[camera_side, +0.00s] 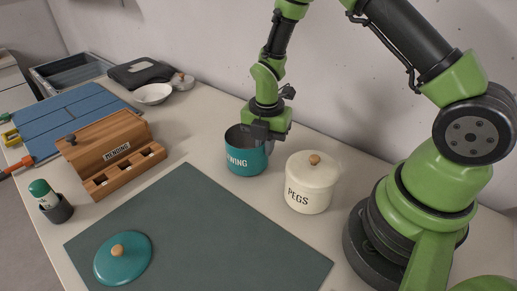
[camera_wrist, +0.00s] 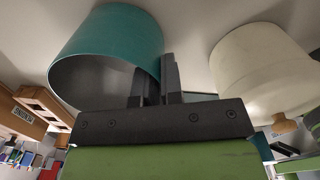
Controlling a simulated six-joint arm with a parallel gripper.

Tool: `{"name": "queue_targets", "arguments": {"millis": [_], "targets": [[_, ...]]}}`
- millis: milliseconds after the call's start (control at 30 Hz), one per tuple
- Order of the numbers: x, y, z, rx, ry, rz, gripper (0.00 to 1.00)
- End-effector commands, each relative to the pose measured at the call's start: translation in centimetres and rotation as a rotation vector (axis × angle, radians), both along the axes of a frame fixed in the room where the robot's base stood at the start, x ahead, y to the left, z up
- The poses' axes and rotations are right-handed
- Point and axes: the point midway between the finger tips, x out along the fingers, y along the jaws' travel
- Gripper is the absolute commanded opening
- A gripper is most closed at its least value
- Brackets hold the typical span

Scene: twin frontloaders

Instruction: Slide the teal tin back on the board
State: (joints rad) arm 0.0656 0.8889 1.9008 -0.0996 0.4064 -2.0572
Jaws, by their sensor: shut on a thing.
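The teal tin (camera_side: 246,159), open-topped and lettered "WING" where visible, stands upright on the pale worktop, behind the dark green-grey board (camera_side: 200,225) and apart from its back edge. My gripper (camera_side: 262,138) is shut on the right side of the tin's rim. In the wrist view the tin (camera_wrist: 105,45) shows its open mouth, and the fingers of my gripper (camera_wrist: 155,85) pinch its wall, one inside and one outside. A teal lid (camera_side: 122,262) with a wooden knob lies on the board's front left part.
A cream PEGS tin (camera_side: 309,190) with a lid stands close to the right of the teal tin. A wooden MENDING box (camera_side: 110,150) and a green-topped bottle in a dark cup (camera_side: 57,209) stand left of the board. The board's middle and right are clear.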

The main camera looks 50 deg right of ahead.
Motion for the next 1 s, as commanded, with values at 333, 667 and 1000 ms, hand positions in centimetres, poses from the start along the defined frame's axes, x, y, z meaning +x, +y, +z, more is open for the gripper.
{"name": "queue_targets", "arguments": {"millis": [333, 667, 1000], "targets": [[0.0, -0.4, 0.0, 0.000, 0.000, 0.000, 0.00], [0.0, -0.4, 0.0, 0.000, 0.000, 0.000, 0.37], [0.1, -0.4, 2.1, 0.000, -0.005, 0.000, 0.37]]}}
